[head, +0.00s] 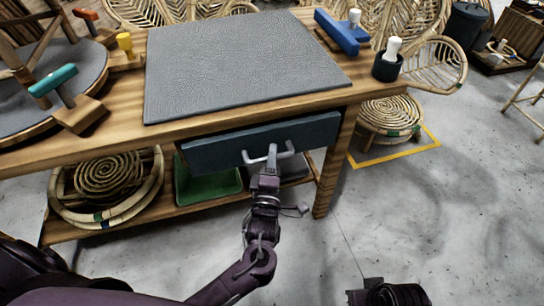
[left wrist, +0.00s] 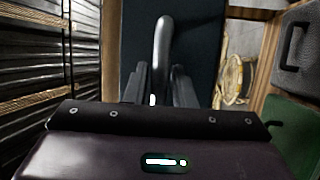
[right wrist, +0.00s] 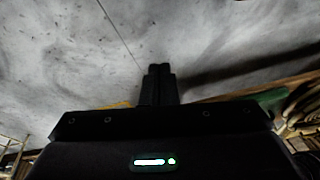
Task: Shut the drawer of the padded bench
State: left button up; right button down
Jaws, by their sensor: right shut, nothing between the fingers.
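The padded bench (head: 240,65) is a wooden table with a grey textured pad on top. Its dark blue-grey drawer front (head: 215,152) shows under the front edge, with a pale U-shaped handle (head: 285,153). How far the drawer stands out is hard to judge. My left gripper (head: 270,160) is at the handle. In the left wrist view the handle bar (left wrist: 163,40) runs between the fingers of my left gripper (left wrist: 160,88), which close around it. My right gripper (right wrist: 158,72) is shut and empty over the floor, away from the bench.
A green bin (head: 205,187) and a rattan coil (head: 108,175) sit on the lower shelf. A wooden leg (head: 334,165) stands right of the drawer. A rattan stool (head: 390,115) stands within a yellow floor marking. The concrete floor at front right is mostly clear.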

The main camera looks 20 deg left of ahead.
aim_at(268, 146)
pick_arm(q)
grip_shut()
jog(key=w+a, duration=0.1)
jog(key=w+b, duration=0.1)
jog(key=shift+w+a+f, duration=0.1)
jog(key=shift+w+a, duration=0.2)
jog(key=shift+a, duration=0.1)
jog(key=shift+w+a, duration=0.1)
jog(key=shift+r, duration=0.2)
jog(key=shift+o, duration=1.8)
grip_release()
jog(key=shift+f, duration=0.1)
pick_arm(e)
jog(key=shift+w+a+f+t, duration=0.1)
jog(key=shift+a+f+t, duration=0.15)
jog(key=shift+a, duration=0.25)
jog(key=shift+w+r, duration=0.1)
jog(key=shift+w, duration=0.1)
